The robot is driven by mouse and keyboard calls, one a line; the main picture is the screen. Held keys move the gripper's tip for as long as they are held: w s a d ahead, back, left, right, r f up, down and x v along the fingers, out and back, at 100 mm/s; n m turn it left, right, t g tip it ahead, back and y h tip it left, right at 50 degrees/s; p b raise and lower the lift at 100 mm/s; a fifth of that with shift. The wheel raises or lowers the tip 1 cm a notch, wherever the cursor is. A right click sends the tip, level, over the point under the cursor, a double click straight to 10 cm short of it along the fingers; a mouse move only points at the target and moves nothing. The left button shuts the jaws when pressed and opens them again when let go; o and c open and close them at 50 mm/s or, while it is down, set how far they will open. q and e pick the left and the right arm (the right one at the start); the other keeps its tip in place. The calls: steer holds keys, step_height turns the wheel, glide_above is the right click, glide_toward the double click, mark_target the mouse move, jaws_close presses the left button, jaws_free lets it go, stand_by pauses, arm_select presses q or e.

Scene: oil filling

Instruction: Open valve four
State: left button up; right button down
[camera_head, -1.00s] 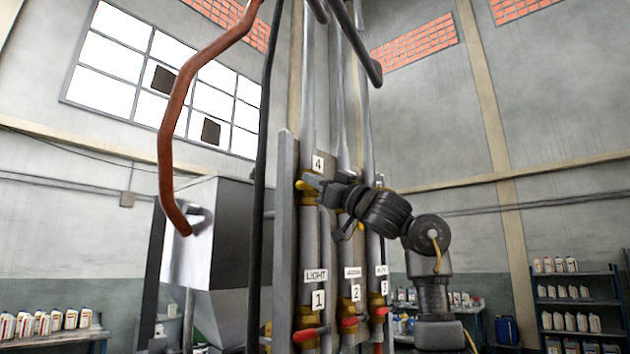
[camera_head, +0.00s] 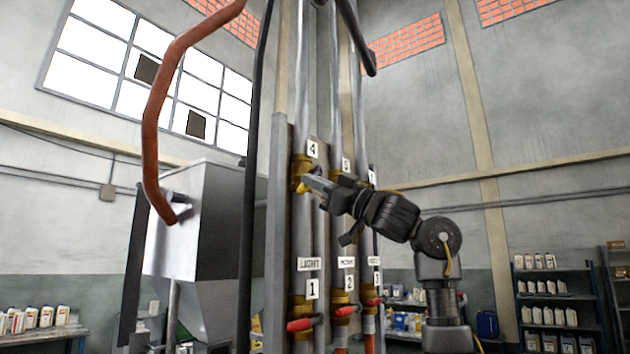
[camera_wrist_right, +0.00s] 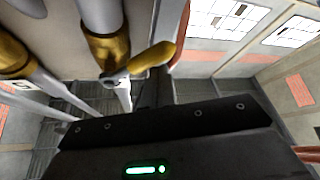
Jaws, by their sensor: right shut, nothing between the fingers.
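Valve four is a brass fitting (camera_head: 300,166) on the leftmost grey pipe, beside the label "4" (camera_head: 312,149) in the head view. Its yellow handle (camera_head: 302,187) shows at the fitting's lower side, partly behind my gripper. My right gripper (camera_head: 309,182) reaches in from the right, shut and empty, its tips at the handle. In the right wrist view the brass fitting (camera_wrist_right: 106,48) and yellow handle (camera_wrist_right: 153,58) are close in front of my dark gripper (camera_wrist_right: 156,88); I cannot tell whether they touch. My left gripper is not in view.
Lower valves with red handles (camera_head: 300,324) sit by labels "1" (camera_head: 312,289) and "2" (camera_head: 349,283). A black hose (camera_head: 252,190) and an orange pipe (camera_head: 150,130) hang to the left, near a grey metal hopper (camera_head: 222,225). Shelves with bottles (camera_head: 553,270) stand far right.

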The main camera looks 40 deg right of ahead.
arm_select(q)
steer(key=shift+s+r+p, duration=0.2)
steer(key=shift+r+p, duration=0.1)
steer(key=shift+p, duration=0.2)
arm_select(e)
steer(key=shift+w+d+f, duration=0.15)
steer(key=shift+d+f, duration=0.35)
steer(key=shift+d, duration=0.25)
steer(key=shift+w+d+f, duration=0.2)
steer(key=shift+d+f, duration=0.25)
steer(key=shift+d, duration=0.35)
steer(key=shift+w+d+f, duration=0.15)
steer(key=shift+d+f, duration=0.35)
steer(key=shift+d, duration=0.35)
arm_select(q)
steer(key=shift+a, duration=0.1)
